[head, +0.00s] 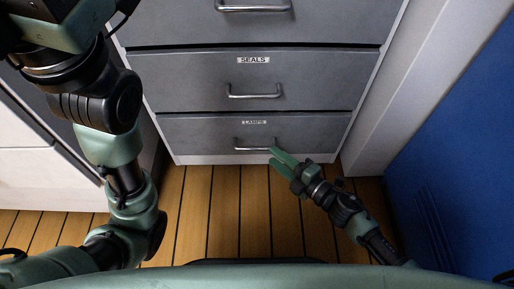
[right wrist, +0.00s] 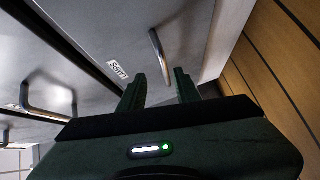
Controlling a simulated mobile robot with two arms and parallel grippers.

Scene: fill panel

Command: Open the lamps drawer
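The lamps drawer (head: 200,133) is the lowest grey drawer in the head view, and its front looks flush with the cabinet. Its label reads LAMPS, and its metal bar handle (head: 250,149) runs across below the label. My right gripper (head: 273,156) is at the right end of this handle, with its green fingers parted. In the right wrist view the handle (right wrist: 157,55) shows beyond and between the open fingertips (right wrist: 160,84). I cannot tell whether they touch it. My left arm shows at the left of the head view, but its gripper does not show.
The seals drawer (head: 190,80), with its own handle (head: 254,95), is just above, and another drawer (head: 170,24) is above that. A blue panel (head: 455,150) stands at the right. Wooden floor (head: 215,210) is clear in front of the cabinet.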

